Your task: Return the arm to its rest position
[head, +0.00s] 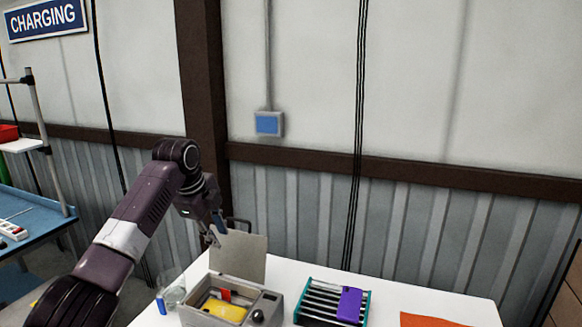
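My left arm (128,226) comes in from the lower left, bends at a raised elbow and reaches down to the right. Its gripper (228,228) hangs above the back left of the white table, close to the raised lid (238,256) of a grey box. The fingers look spread, with nothing visible held between them. Whether the gripper touches the lid I cannot tell. My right gripper is not in view.
The grey box (270,301) holds a yellow thing (226,311) and a red one. A teal-sided rack (364,309) bears a purple thing (349,304). An orange mat (425,320) lies right on the white table (470,309). A clear container (174,296) stands left.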

